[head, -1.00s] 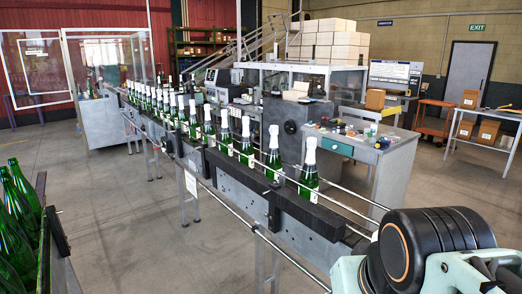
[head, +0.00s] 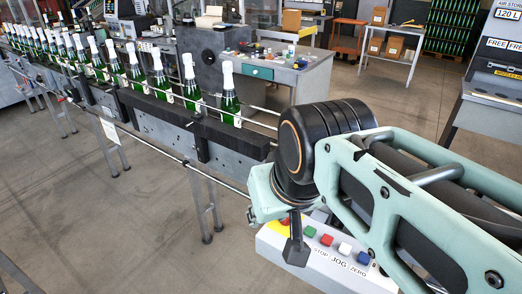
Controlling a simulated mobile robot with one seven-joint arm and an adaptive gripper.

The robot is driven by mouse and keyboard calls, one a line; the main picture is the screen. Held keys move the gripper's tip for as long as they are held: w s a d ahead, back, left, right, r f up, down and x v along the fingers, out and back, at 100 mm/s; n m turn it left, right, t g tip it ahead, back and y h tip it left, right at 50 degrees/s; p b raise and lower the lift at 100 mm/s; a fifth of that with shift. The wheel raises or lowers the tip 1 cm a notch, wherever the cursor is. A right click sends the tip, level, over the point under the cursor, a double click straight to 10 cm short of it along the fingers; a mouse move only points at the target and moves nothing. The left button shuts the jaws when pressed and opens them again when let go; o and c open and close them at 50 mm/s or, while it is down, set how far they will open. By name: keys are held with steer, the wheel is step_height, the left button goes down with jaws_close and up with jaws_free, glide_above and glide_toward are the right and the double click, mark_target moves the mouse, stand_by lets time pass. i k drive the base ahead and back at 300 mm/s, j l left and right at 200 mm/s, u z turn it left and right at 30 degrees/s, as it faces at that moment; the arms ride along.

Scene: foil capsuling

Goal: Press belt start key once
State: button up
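A light control box (head: 290,262) stands at the bottom middle of the head view, below my arm. On its top are a green key (head: 310,231), a red key (head: 326,239), a white key (head: 345,248) and a blue key (head: 363,257) in a row. Labels STOP, JOG and ZERO show below the red, white and blue keys. The label below the green key is hidden. My gripper (head: 295,252) shows as a dark tapered piece in front of the box, left of the green key. I cannot tell whether it touches the box or how its fingers stand.
A yellow and red part (head: 284,222) is partly covered by my gripper. The conveyor (head: 230,142) with a row of foil-topped green bottles (head: 230,100) runs up to the left. A grey desk (head: 295,78) with small items stands behind. The floor at the lower left is clear.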

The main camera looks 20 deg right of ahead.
mark_target(310, 231)
steer(key=z, duration=0.8)
